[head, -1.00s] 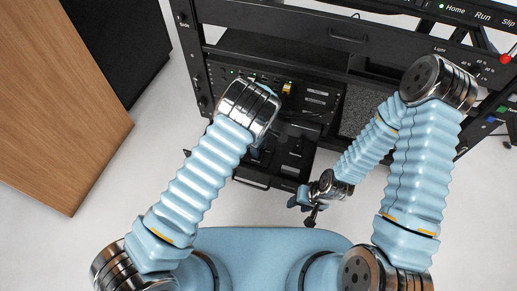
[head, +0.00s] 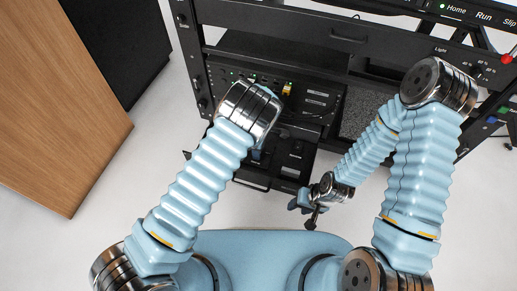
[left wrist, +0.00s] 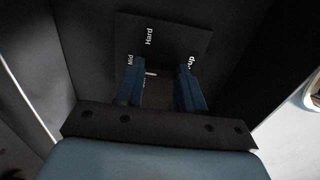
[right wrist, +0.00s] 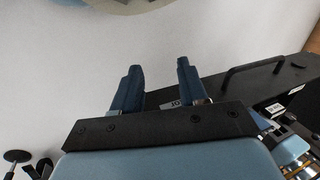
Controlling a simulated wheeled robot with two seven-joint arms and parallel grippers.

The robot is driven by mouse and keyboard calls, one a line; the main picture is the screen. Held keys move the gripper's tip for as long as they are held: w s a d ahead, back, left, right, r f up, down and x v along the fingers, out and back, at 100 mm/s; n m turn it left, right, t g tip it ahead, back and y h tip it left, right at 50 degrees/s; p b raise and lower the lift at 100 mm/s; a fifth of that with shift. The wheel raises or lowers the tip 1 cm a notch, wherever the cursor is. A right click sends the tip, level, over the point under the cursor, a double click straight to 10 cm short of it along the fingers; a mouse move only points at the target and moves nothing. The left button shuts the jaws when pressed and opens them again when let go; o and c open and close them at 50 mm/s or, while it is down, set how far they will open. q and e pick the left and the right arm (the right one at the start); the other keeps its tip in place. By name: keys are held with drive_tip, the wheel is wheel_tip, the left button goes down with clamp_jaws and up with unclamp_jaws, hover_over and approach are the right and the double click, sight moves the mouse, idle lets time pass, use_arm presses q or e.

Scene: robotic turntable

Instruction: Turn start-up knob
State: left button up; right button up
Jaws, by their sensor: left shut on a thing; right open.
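In the left wrist view a dark square plate (left wrist: 175,35) carries white labels reading "Mid", "Hard" and one ending in "up", partly covered by a finger. My left gripper (left wrist: 160,80) is over this plate, with its two blue fingers standing apart and shut on the start-up knob. The knob is dark and hard to make out between the fingers; a small white mark shows there. In the head view my left arm hides most of this gripper. My right gripper (right wrist: 158,75) is open and empty; it also shows in the head view (head: 308,202), in front of the rack.
The black equipment rack (head: 270,45) spans the back, with a panel of small lights and a yellow part (head: 287,88). A wooden panel (head: 50,100) stands at the left.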

use_arm(q)
drive_tip(key=o, duration=1)
drive_tip(key=shift+o, duration=0.2)
drive_tip(key=shift+r, duration=0.1)
wheel_tip(320, 180, up, 14)
drive_tip(key=p, duration=0.1)
drive_tip(key=shift+f, duration=0.2)
drive_tip(key=shift+s, duration=0.1)
